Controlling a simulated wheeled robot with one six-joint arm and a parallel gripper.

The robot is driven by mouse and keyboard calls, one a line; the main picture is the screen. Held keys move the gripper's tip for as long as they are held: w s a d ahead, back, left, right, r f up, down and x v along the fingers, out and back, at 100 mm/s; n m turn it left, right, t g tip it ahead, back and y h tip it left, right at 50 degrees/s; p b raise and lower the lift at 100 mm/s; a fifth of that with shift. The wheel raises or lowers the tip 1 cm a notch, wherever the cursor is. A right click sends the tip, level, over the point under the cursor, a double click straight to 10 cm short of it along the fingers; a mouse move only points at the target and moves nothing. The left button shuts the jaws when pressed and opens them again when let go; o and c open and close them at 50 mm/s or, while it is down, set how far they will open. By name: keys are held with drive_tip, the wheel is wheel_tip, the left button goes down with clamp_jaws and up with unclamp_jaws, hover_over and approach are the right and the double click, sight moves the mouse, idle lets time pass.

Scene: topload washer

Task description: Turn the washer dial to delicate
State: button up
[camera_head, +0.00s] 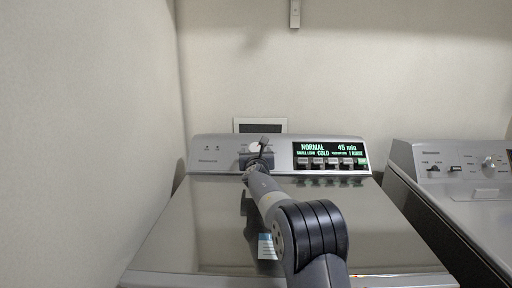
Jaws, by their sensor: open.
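The topload washer (165,235) stands in front of me with its lid closed. Its control panel (215,142) runs along the back. The dial (254,147) is a pale round knob on the panel, left of the display, partly hidden by my gripper. The display (330,150) reads NORMAL, COLD and 45 min. My gripper (257,155) is open at the dial, with my arm reaching over the lid. I cannot tell whether the fingers touch the dial.
A row of buttons (332,163) sits under the display, right of my gripper. A second machine (450,190) with its own knob stands at the right. A wall (85,140) closes off the left side. A label (267,247) lies on the lid.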

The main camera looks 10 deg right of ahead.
drive_tip(key=shift+w+d, duration=0.1)
drive_tip(key=shift+w, duration=0.55)
drive_tip(key=shift+c, duration=0.4)
drive_tip(key=shift+p, duration=0.35)
drive_tip(key=c, duration=0.9)
